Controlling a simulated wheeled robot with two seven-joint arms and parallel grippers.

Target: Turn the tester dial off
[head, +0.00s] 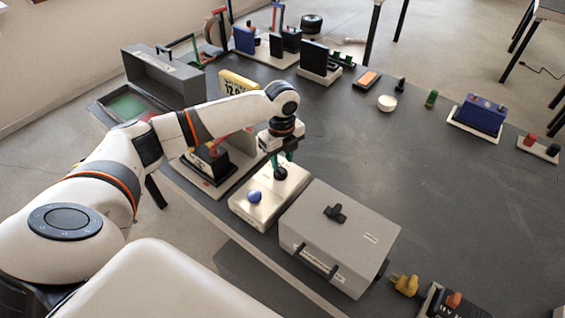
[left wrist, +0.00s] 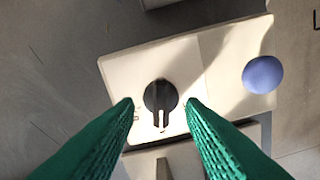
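The tester is a cream box (head: 262,212) near the front edge of the table, and it also shows in the left wrist view (left wrist: 115,68). Its black round dial (left wrist: 160,96) has a raised grip with a pale mark toward the bottom of the picture. In the head view the dial (head: 281,174) shows just under my left gripper (head: 279,160). A blue-violet knob (left wrist: 262,74) sits on the same box. My left gripper's green fingertips (left wrist: 160,104) are open, one on each side of the dial, with a small gap at each side. My right gripper is not in view.
A grey lidded case (head: 340,235) stands close to the right of the tester. A red and black device (head: 211,162) stands on its left. Several other devices line the table's far edge, with a blue one (head: 480,115) at right. The table's middle is clear.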

